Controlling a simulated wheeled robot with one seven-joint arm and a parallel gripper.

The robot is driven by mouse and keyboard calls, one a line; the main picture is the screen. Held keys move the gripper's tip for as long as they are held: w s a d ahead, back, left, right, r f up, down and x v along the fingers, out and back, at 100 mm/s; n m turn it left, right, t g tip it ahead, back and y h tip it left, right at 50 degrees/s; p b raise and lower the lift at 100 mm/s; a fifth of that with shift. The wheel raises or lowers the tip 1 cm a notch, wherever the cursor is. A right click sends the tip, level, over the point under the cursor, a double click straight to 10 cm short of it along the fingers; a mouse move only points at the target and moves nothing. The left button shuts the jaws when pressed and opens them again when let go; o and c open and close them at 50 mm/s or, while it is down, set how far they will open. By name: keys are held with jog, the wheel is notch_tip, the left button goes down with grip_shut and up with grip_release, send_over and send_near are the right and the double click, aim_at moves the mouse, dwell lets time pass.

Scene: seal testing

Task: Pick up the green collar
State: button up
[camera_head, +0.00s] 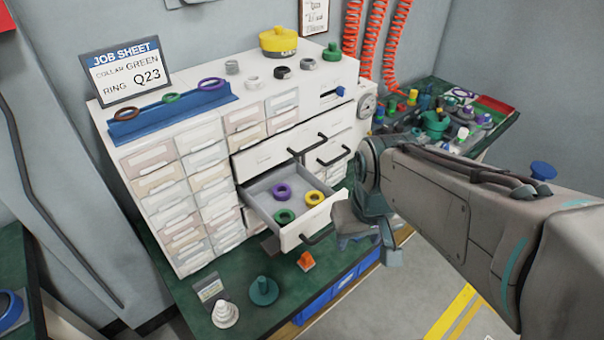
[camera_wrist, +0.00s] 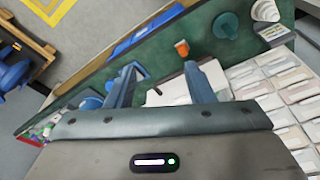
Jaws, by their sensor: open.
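A dark green ring-shaped collar (camera_head: 285,216) lies in the front of the open drawer (camera_head: 262,208), near a purple ring (camera_head: 281,191) and a yellow ring (camera_head: 313,198). Another green collar (camera_head: 332,52) stands on top of the white cabinet at its right end. My gripper (camera_head: 368,248) is to the right of the drawer front, pointing down and apart from both green pieces. In the wrist view my gripper (camera_wrist: 160,72) shows two spread fingers with nothing held. No green collar can be made out in the wrist view.
The job sheet (camera_head: 126,70) reads collar green, ring Q23. Grey, white and black collars and a yellow-topped pot (camera_head: 278,43) share the cabinet top. An orange piece (camera_head: 306,261) and a teal piece (camera_head: 263,290) stand on the green bench below. Red coiled hoses hang behind.

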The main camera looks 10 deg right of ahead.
jog(key=w+r+n+p, duration=0.2)
jog(key=w+n+p, duration=0.1)
jog(key=n, duration=0.1)
jog(key=n+p, duration=0.9)
jog(key=n, duration=1.5)
send_over(284, 213)
jog(key=s, duration=0.3)
jog(key=shift+g+h, duration=0.4)
jog(key=f, duration=0.9)
jog(key=shift+w+a+f, duration=0.1)
jog(key=shift+w+a, duration=0.1)
jog(key=shift+w, duration=0.05)
jog(key=shift+w+d+f, duration=0.1)
jog(key=shift+w+f, duration=0.1)
jog(key=shift+f, duration=1.35)
jog(key=shift+w+d+f, duration=0.1)
jog(key=shift+w+f, duration=0.1)
jog(key=shift+f, duration=1.3)
jog(key=c, duration=0.8)
